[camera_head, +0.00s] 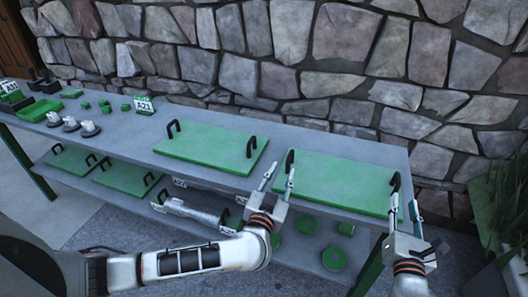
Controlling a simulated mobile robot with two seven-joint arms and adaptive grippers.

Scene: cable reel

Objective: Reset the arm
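My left gripper (279,181) is in front of the table's edge, near the left end of the right green board. Its two fingers are spread apart with nothing visible between them. My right gripper (407,215) is at the right end of the same board, close to that board's black handle. Its fingers look apart, and I see no object held. My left arm reaches in from the lower left across the front of the table. My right arm comes up from the bottom right.
A grey table (130,143) runs along a stone wall (300,50). Two green boards with black handles, a left one (212,147) and a right one (340,182), lie on top. Small parts and a sign (143,105) stand left. A lower shelf holds more boards (128,178) and green reels (334,258). A plant (507,210) stands right.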

